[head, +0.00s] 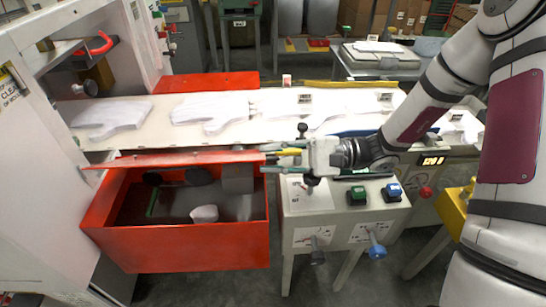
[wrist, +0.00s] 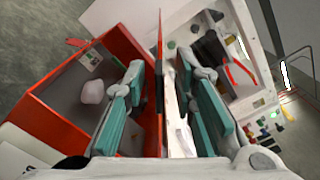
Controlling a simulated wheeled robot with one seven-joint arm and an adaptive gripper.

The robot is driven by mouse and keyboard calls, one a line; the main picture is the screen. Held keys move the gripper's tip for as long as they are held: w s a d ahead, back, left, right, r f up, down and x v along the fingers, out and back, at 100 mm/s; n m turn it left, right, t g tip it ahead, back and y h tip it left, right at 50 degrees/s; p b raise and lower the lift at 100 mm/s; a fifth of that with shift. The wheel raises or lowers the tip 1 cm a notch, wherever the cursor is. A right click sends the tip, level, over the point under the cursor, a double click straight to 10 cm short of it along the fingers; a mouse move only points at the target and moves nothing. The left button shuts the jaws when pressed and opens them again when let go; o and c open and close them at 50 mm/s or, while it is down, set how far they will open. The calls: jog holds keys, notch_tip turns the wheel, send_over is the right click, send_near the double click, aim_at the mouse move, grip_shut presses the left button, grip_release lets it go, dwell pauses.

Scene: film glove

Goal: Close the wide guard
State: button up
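A wide red guard panel (head: 185,158) lies nearly flat along the back top edge of an open red box (head: 178,247), in front of the conveyor. In the wrist view the guard (wrist: 160,50) shows edge-on as a thin red plate. My gripper (head: 277,153) is at the guard's right end. In the wrist view my gripper (wrist: 160,88) has its teal-padded fingers apart, one on each side of the plate, with gaps visible on both sides. Inside the box a whitish cup-like piece (head: 204,214) and dark parts show.
A white conveyor (head: 150,133) with glove-shaped pieces runs behind the box. A grey control box (head: 340,212) with green and blue buttons and knobs stands right of it. A white machine housing (head: 35,150) is at left. Another red panel (head: 205,83) stands behind the conveyor.

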jog(key=d, duration=1.2)
